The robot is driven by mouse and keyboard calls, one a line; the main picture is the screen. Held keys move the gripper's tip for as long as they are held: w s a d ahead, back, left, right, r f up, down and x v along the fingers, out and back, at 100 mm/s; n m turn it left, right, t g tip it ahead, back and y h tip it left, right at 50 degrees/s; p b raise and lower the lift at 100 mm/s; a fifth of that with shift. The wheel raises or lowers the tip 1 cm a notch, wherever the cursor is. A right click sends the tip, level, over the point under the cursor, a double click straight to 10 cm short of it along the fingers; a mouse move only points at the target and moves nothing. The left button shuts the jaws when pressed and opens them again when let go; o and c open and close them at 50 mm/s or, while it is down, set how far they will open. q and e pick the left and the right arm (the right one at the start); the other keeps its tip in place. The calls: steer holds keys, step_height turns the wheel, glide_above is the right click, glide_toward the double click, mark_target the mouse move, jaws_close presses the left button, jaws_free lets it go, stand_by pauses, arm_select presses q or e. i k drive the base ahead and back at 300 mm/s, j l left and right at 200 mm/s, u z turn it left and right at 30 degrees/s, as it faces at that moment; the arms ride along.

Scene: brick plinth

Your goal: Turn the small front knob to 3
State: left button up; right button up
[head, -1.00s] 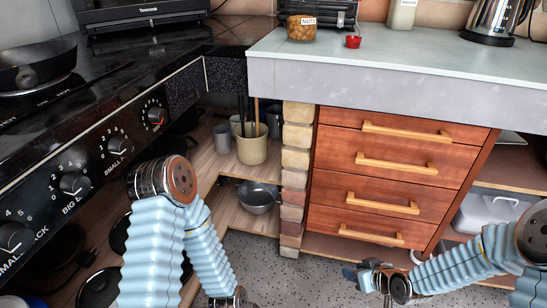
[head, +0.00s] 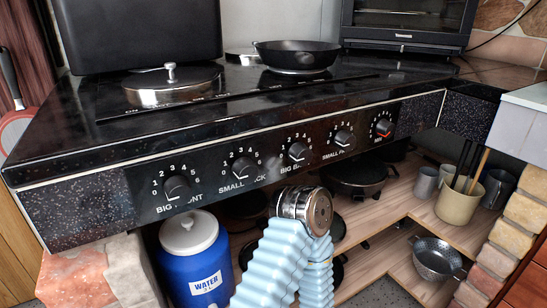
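The small front knob (head: 343,138) is a black round knob on the sloping black front panel (head: 115,197) of the stove. It is the fourth dial from the left, with white numbers around it and a partly legible "SMALL F..." label below. Its exact setting is too small to read. My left arm's light-blue sleeve and round metal joint stand in front of the panel, below the knobs and apart from the small front knob. Neither my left gripper nor my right gripper is in view.
A pan (head: 297,54) and lid (head: 172,86) sit on the stovetop. A blue water container (head: 195,262) stands below.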

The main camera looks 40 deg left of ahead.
mark_target(344, 141)
steer(key=i+l+u, duration=0.15)
steer(key=u, duration=0.35)
steer(key=l+u, duration=0.45)
steer(key=i+j, duration=0.05)
steer(key=j, duration=0.05)
